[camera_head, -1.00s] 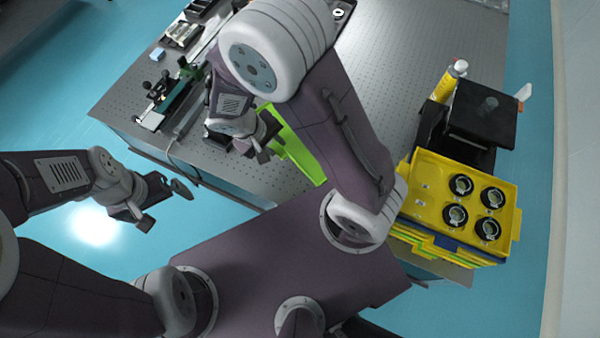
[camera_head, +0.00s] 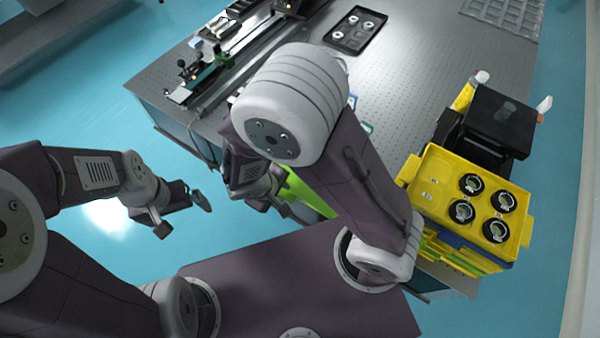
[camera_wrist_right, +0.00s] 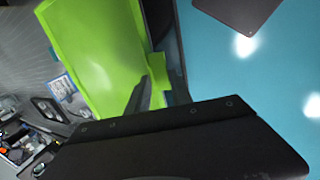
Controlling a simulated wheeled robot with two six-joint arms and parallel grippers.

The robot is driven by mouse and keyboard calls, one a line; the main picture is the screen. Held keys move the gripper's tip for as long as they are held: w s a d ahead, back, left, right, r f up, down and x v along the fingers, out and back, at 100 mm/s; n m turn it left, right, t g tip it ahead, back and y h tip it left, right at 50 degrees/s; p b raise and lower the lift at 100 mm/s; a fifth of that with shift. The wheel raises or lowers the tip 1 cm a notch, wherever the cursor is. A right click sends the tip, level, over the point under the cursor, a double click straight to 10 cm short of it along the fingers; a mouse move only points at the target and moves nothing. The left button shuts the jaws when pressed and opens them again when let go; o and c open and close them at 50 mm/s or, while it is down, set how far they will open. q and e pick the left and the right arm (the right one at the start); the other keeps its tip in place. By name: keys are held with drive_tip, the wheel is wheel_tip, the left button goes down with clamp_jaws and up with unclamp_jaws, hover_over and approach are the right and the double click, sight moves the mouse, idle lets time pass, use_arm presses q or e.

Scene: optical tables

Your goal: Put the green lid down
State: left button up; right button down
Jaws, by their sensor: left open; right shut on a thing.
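The green lid (camera_head: 311,194) is a flat bright-green panel by the table's near edge in the head view, partly hidden by my right arm. It fills the upper left of the right wrist view (camera_wrist_right: 100,55). My right gripper (camera_head: 274,199) is shut on the lid; a dark finger lies against its edge in the wrist view. I cannot tell whether the lid touches the table. My left gripper (camera_head: 182,213) is open and empty, over the blue floor left of the table.
The perforated grey table (camera_head: 415,75) has clear surface in its middle. A black tray (camera_head: 357,29) with round parts lies at the back. At right stand a yellow crate (camera_head: 437,183) with several black rings and a black box (camera_head: 500,120). A green-and-black device (camera_head: 203,75) lies at left.

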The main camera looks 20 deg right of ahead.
drive_tip(key=w+d+f, duration=0.1)
drive_tip(key=w, duration=0.1)
drive_tip(key=w+d+f+b, duration=0.1)
drive_tip(key=w+f, duration=0.1)
drive_tip(key=w+d+f, duration=0.1)
drive_tip(key=w+d, duration=0.1)
drive_tip(key=shift+w+f, duration=0.1)
drive_tip(key=shift+f, duration=0.2)
drive_tip(key=shift+w+d+f, duration=0.1)
drive_tip(key=shift+w+f, duration=0.1)
drive_tip(key=shift+w, duration=0.15)
drive_tip(key=f+b, duration=0.3)
drive_tip(key=f, duration=0.1)
drive_tip(key=shift+s+b, duration=0.2)
drive_tip(key=shift+b, duration=0.1)
drive_tip(key=shift+w, duration=0.1)
drive_tip(key=c, duration=1.1)
unclamp_jaws()
drive_tip(key=shift+c, duration=0.2)
